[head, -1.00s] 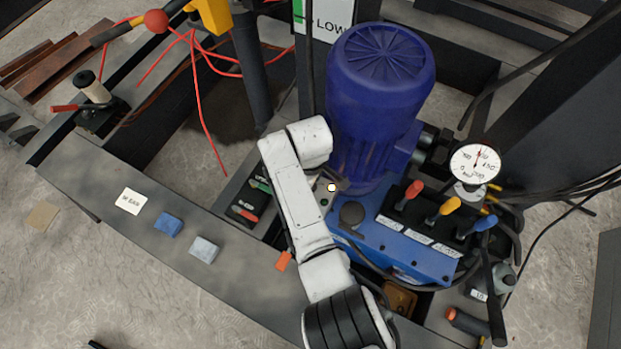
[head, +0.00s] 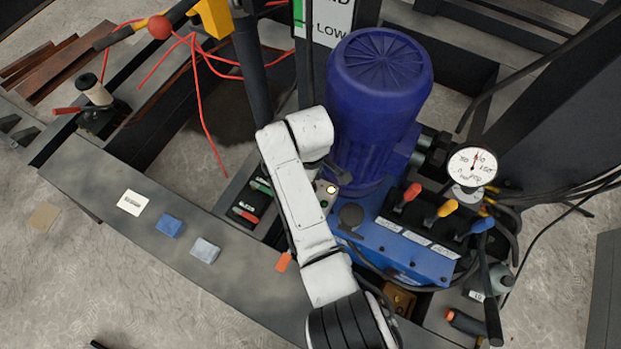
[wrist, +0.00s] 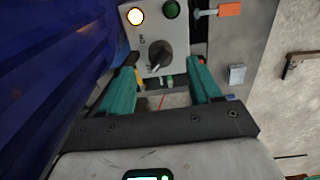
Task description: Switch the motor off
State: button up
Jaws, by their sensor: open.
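The motor (head: 380,90) is a large blue finned cylinder standing upright behind my arm; its blue side fills the left of the wrist view. A grey switch box (wrist: 143,40) stands beside it, with a lit yellow-white lamp (wrist: 135,16), a dark green lamp (wrist: 171,9) and a black rotary knob (wrist: 160,54). The lit lamp also shows in the head view (head: 331,189). My gripper (wrist: 163,66) is open, its teal fingers on either side of the knob and apart from it in the picture. Contact is not visible. The head view mostly hides the fingers.
A blue valve block (head: 400,255) with red, yellow and blue levers and a pressure gauge (head: 472,167) stand at the right. A dark beam (head: 130,185) with small cards runs along the front left. Red cords (head: 205,120) hang at the back left.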

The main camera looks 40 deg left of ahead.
notch_tip(320, 180, up, 7)
jog(key=shift+f+p, duration=0.2)
jog(key=shift+p, duration=0.2)
jog(key=shift+s, duration=0.15)
